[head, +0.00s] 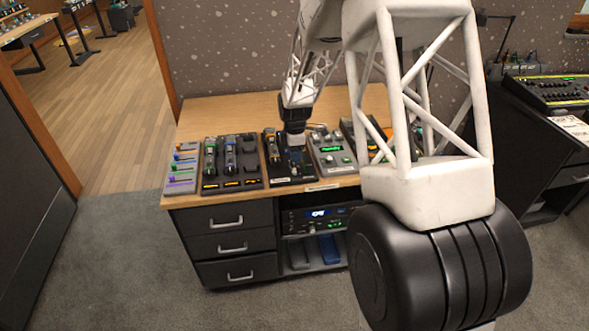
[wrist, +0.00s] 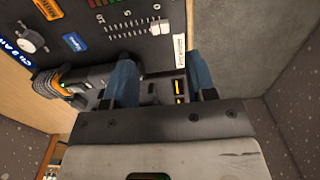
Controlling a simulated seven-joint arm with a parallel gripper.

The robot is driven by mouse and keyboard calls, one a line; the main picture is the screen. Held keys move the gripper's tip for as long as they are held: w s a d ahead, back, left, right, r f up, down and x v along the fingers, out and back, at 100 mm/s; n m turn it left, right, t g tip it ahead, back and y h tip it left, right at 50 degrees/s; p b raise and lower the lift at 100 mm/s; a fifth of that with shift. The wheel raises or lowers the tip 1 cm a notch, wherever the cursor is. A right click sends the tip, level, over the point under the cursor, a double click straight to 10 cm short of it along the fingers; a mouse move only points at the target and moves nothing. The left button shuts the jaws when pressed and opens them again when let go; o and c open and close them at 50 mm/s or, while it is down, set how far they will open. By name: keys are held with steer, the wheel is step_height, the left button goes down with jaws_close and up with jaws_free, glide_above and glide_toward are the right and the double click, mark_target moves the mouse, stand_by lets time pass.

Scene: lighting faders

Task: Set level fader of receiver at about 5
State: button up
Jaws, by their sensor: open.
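A dark control panel (head: 283,174) on the wooden desk lies under my gripper. In the wrist view the panel (wrist: 85,60) carries a printed scale marked 10, 5 and 0 from left to right. A small white fader cap (wrist: 159,27) sits by the 0 end of that scale. In the head view my gripper (head: 295,140) hides part of the panel.
Other fader units (head: 231,160) stand close on the left, and a grey unit with a green display (head: 331,150) on the right. Wooden desk (head: 215,112) is bare behind.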

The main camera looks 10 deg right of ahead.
mark_target(294, 171)
steer(key=shift+f, duration=3.9)
jaws_close()
